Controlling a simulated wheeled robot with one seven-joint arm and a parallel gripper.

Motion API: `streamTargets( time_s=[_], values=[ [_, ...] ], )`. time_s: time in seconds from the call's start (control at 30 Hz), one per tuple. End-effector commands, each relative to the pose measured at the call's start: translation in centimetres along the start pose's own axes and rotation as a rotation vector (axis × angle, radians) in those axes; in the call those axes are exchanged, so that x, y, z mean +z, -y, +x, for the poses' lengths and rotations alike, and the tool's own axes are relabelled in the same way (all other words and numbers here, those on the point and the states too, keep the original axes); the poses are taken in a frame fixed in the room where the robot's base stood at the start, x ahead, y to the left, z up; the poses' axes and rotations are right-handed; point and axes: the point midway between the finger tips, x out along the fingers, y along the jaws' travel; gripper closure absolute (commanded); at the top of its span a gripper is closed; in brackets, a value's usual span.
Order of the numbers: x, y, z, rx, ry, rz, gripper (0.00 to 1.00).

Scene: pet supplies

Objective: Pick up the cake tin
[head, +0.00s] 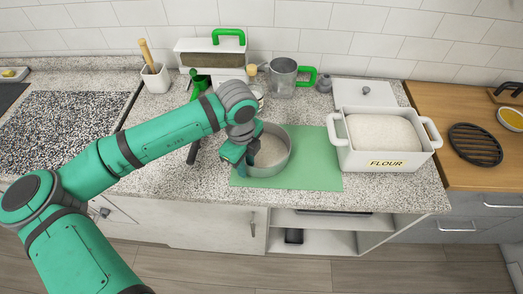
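The cake tin (277,168) is a round grey metal tin with a pale inside, in the middle of the head view. It stands on a green mat (318,160) on the speckled counter. My gripper (254,158) is at the tin's left side, with a dark finger over the rim. The gripper's teal body hides the tin's left wall. I cannot tell whether the fingers touch the tin or are closed on its wall.
A white flour bin (386,161) stands close on the right. The counter's front edge is just before the mat.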

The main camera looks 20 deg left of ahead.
Motion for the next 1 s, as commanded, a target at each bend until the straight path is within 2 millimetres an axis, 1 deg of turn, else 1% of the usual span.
streamTargets(
  time_s=[0.13, 0.17, 0.2, 0.23, 0.27, 0.6, 0.73, 0.87, 0.97, 1.0],
  values=[
    [-0.1, 0.1, 0.0, 0.000, 0.000, 0.002, 0.75],
    [-0.1, 0.1, 0.0, 0.000, 0.000, 0.003, 0.80],
    [-0.1, 0.1, 0.0, 0.000, 0.000, 0.003, 0.90],
    [-0.1, 0.1, 0.0, 0.000, 0.000, 0.003, 0.97],
    [-0.1, 0.1, 0.0, 0.000, 0.000, 0.003, 1.00],
    [-0.1, 0.1, -0.1, -0.001, 0.000, 0.002, 1.00],
    [0.0, 0.1, -0.4, -0.002, 0.001, 0.001, 1.00],
    [0.0, 0.2, -1.4, -0.003, 0.002, 0.001, 1.00],
    [0.0, 0.2, -2.9, -0.004, 0.002, 0.000, 1.00],
    [0.0, 0.0, -3.6, -0.004, 0.002, 0.000, 1.00]
  ],
)
